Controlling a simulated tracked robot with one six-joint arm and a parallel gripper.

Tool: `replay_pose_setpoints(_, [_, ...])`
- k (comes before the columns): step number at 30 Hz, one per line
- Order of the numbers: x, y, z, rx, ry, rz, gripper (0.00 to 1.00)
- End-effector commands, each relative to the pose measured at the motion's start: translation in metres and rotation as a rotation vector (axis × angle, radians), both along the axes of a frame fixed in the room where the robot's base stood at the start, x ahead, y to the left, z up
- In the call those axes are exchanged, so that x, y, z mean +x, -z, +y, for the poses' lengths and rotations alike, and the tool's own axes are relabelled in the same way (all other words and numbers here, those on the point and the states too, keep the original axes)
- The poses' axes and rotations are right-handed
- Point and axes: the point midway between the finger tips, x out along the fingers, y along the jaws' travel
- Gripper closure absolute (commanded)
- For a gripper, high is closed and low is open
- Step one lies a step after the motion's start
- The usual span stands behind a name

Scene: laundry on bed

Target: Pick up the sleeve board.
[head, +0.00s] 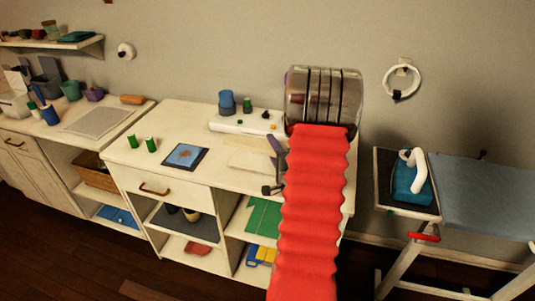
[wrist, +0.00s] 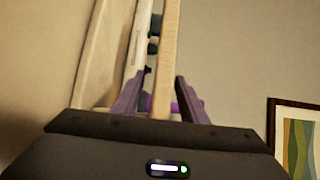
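A pale, narrow board that looks like the sleeve board (head: 252,161) lies on the white table, left of my arm. Part of it is hidden. In the wrist view a pale wooden strip (wrist: 168,45), seen nearly edge-on, runs up between the two purple fingers of my gripper (wrist: 162,88); it looks like the same board. The fingers stand apart on either side of it. A gap shows on the left; the right fingertip looks close to the strip, and contact is not clear. In the head view my gripper (head: 276,163) is partly hidden beside my red arm.
Behind the board is a white box (head: 232,126) with blue and dark green items. Green spools (head: 142,144) and a blue square (head: 186,156) lie to the left. An ironing board (head: 488,195) with an iron (head: 409,180) stands right. Open shelves are below the table.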

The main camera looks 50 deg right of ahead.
Motion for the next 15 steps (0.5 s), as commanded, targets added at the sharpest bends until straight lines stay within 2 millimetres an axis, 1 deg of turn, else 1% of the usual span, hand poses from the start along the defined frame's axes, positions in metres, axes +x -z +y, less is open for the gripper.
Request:
replay_pose_setpoints(6, [0.0056,0.0,0.0048,0.0,-0.012,0.0,0.61])
replay_pose_setpoints(12, [0.0072,0.0,0.0062,0.0,-0.016,0.0,0.61])
replay_pose_setpoints(15, [0.0074,0.0,0.0064,0.0,-0.016,0.0,0.68])
